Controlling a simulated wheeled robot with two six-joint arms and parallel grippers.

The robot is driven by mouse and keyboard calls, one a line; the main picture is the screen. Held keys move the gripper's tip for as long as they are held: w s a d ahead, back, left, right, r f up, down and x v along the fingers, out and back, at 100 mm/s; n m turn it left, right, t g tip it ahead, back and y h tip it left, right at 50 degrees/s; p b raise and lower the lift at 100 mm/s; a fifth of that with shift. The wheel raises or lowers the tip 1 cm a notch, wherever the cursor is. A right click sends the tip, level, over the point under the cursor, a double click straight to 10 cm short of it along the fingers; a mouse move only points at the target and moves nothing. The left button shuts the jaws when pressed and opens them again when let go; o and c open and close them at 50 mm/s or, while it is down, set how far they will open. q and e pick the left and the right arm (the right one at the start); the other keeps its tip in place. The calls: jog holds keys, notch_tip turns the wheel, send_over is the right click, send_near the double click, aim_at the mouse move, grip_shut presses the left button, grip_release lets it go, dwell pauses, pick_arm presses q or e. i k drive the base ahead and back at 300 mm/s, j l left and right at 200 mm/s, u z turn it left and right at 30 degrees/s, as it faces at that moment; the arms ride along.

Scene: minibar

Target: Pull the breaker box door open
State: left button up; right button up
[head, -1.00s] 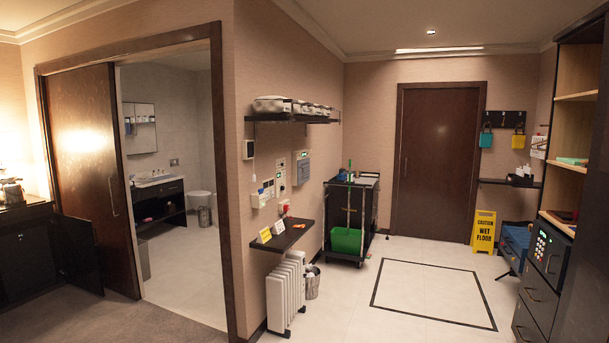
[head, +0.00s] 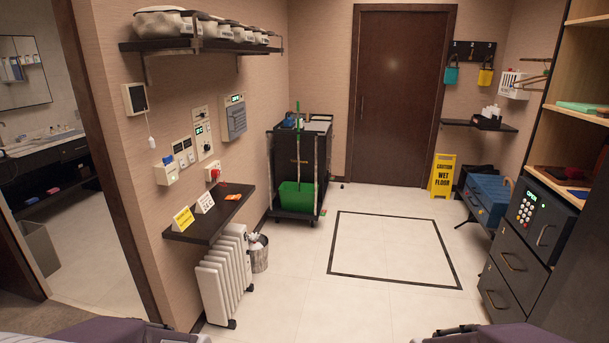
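A grey wall box (head: 232,118) with a small green display at its top is on the left wall, below the shelf of bowls. It looks most like the breaker box, and its front appears shut, but it is too small to be sure. A pale panel (head: 203,133) with a green readout is mounted to its left. Parts of my own arms show at the bottom edge, left and right. Neither gripper is in view.
A dark ledge (head: 208,218) with small signs juts from the wall below the panels. A white radiator (head: 224,277) and a bin (head: 259,254) stand under it. A cleaning cart (head: 299,160) stands beyond. The tiled floor (head: 390,252) in the middle is clear.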

aim_at(236, 114)
jog(key=i+l, duration=0.15)
jog(key=i, duration=1.15)
jog(key=i+l, duration=0.1)
jog(key=i, duration=1.25)
jog(key=i+u, duration=0.55)
jog(key=u, duration=0.25)
jog(key=i+l+u, duration=0.1)
jog(key=i+u, duration=0.2)
jog(key=u, duration=0.15)
jog(key=i+l+u, duration=0.2)
jog(key=u, duration=0.2)
